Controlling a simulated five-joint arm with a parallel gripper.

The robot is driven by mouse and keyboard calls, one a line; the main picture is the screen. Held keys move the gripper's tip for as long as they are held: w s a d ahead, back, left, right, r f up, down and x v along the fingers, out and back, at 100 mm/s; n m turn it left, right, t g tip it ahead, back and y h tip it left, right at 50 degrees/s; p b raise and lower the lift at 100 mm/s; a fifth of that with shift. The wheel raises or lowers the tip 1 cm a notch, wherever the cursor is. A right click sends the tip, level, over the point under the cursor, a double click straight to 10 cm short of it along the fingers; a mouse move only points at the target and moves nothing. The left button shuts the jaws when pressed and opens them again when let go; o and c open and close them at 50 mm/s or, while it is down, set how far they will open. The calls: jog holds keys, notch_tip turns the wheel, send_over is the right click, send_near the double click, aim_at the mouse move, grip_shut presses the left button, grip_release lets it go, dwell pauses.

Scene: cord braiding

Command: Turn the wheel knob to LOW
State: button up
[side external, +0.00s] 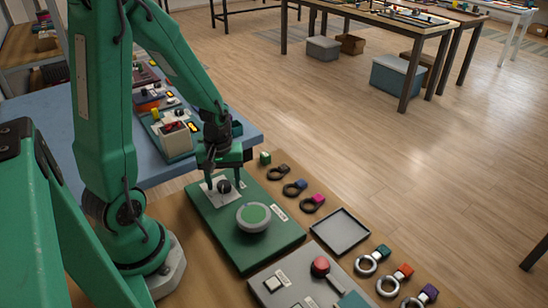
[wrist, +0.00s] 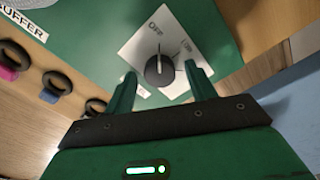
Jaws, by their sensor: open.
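The wheel knob (wrist: 159,70) is a dark round knob with a pale pointer line, on a white plate (wrist: 139,52) marked OFF and a second, hard-to-read word at its right. In the wrist view the pointer is upward, close to OFF. In the side view the knob (side external: 224,187) sits at the back left of a green board (side external: 270,249). My gripper (side external: 224,184) is open above the plate, with one finger on each side of the knob. The wrist view also shows my gripper (wrist: 160,72) around it; I cannot tell whether the fingers touch it.
Several dark rings with coloured tabs lie behind the board. An empty grey tray (side external: 341,252) and a panel with a red knob (side external: 320,266) are to the right.

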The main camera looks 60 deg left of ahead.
jog(key=c, duration=1)
